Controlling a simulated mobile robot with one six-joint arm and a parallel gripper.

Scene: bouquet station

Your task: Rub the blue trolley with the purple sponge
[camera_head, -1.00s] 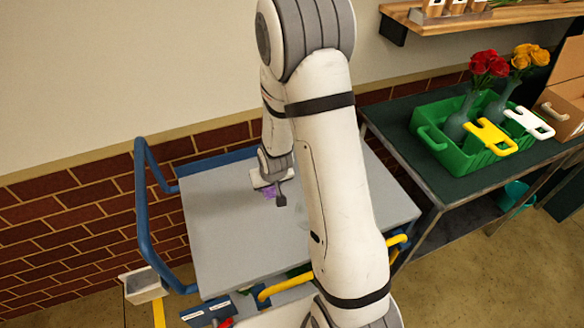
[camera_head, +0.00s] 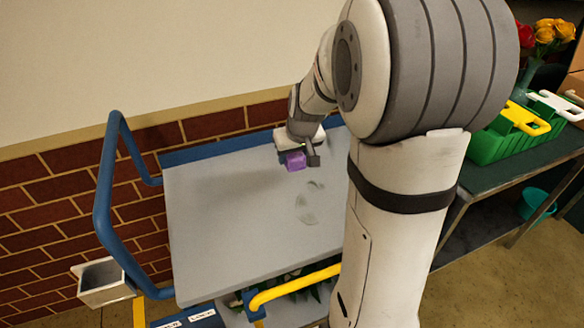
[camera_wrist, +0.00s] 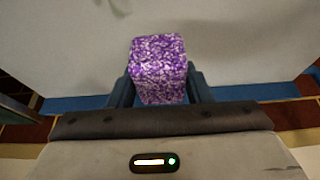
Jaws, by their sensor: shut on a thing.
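The blue trolley has a flat grey top (camera_head: 230,225) and a blue push handle (camera_head: 104,190) on its left. Faint darker smudges (camera_head: 309,203) mark the top near its middle right. My gripper (camera_head: 303,158) is shut on the purple sponge (camera_head: 293,161) over the back part of the top. In the wrist view the mottled purple sponge (camera_wrist: 158,68) sits between the two dark fingers, with the grey top (camera_wrist: 240,50) beyond it. I cannot tell whether the sponge touches the top. My arm hides the right side of the trolley.
A brick wall (camera_head: 60,185) stands behind the trolley. A small grey box (camera_head: 103,283) hangs at its left front, and a yellow bar (camera_head: 295,285) runs along the front. At right, a dark green table (camera_head: 520,165) holds a green crate (camera_head: 490,145) and flowers (camera_head: 552,32).

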